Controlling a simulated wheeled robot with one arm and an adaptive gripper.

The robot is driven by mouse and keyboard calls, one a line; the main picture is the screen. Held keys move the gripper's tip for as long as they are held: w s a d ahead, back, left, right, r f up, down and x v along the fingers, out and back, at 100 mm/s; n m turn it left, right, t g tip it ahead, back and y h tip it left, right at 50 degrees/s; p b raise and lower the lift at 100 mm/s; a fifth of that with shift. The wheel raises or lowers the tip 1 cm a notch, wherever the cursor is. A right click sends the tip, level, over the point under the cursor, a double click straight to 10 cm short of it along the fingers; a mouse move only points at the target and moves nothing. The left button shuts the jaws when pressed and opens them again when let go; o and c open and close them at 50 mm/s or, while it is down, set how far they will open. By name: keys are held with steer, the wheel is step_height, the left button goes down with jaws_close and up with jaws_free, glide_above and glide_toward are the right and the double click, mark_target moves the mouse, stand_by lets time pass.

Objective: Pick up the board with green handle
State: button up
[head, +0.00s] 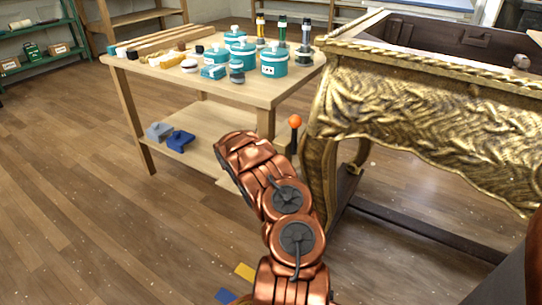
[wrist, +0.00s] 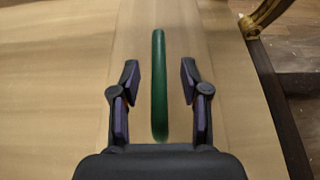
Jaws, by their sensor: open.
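A long green handle (wrist: 159,85) runs up the middle of the wrist view. It lies along a pale wooden board (wrist: 135,35), whose edges barely stand out from the wooden surface (wrist: 50,90) around it. My gripper (wrist: 159,72) is open, with one dark finger on each side of the handle. A gap shows between each finger and the handle. The near end of the handle reaches down to the dark gripper body. In the head view my arm reaches toward the table's lower shelf (head: 208,128); the board and my fingers cannot be made out there.
Teal canisters (head: 274,62), bottles and wooden bars crowd the wooden tabletop (head: 150,80). Grey and blue blocks (head: 180,141) lie on the lower shelf. A gilt console (head: 420,105) stands close on the right, and an orange knob (head: 295,121) beside its leg. Open floor lies left.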

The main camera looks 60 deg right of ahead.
steer(key=shift+x, duration=0.9)
steer(key=shift+w, duration=0.1)
steer(key=shift+c, duration=0.4)
jaws_close()
